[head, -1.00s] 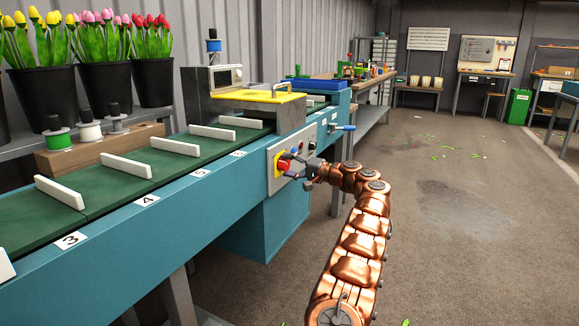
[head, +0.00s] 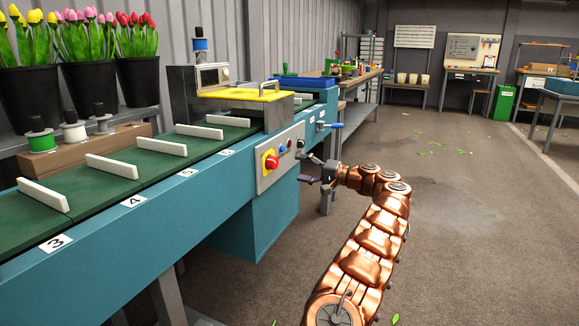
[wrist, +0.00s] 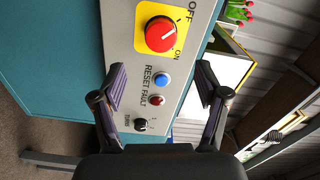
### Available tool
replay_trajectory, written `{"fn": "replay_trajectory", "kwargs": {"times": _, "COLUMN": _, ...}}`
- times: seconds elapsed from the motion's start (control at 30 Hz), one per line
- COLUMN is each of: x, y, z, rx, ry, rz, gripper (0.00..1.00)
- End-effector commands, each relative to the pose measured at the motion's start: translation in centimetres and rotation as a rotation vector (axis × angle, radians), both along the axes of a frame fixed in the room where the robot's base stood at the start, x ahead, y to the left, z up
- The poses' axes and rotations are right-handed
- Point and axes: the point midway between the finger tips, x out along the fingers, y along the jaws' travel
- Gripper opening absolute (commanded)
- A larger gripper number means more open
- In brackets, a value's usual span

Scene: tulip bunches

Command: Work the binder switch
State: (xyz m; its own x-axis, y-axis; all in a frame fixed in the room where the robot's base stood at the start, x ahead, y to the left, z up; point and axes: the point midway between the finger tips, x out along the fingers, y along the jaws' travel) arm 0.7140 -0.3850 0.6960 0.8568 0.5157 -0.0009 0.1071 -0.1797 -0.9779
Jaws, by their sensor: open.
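The binder switch is a red rotary knob (head: 271,162) on a yellow plate, set in the grey control panel (head: 285,143) on the side of the teal machine. In the wrist view, the knob (wrist: 160,34) lies ahead with the printed words OFF and ON beside it. I cannot tell surely which word its mark points at. My gripper (head: 304,168) is open and empty, to the right of the knob and apart from it. In the wrist view, the fingers (wrist: 161,82) are spread, with the blue button (wrist: 162,79) and dark red fault lamp (wrist: 156,100) showing between them.
A small black knob (wrist: 140,124) sits low on the panel in the wrist view. The green conveyor (head: 100,186) with white dividers runs left, past a yellow-topped unit (head: 242,93). A blue-handled lever (head: 336,125) sticks out beyond the panel. The floor (head: 460,200) at right is open.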

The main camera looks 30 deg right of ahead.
Motion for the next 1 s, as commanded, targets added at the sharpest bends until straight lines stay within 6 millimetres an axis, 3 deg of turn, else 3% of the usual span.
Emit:
{"fn": "replay_trajectory", "kwargs": {"times": 0.3, "x": -2.3, "y": -1.4, "z": 0.1, "rx": -0.001, "ry": 0.0, "rz": 0.002, "gripper": 0.74}}
{"fn": "replay_trajectory", "kwargs": {"times": 0.87, "x": -2.4, "y": -1.4, "z": 0.1, "rx": -0.001, "ry": -0.001, "rz": 0.002, "gripper": 0.74}}
{"fn": "replay_trajectory", "kwargs": {"times": 1.0, "x": -1.9, "y": -0.1, "z": 1.7, "rx": 0.011, "ry": 0.004, "rz": 0.023, "gripper": 0.74}}
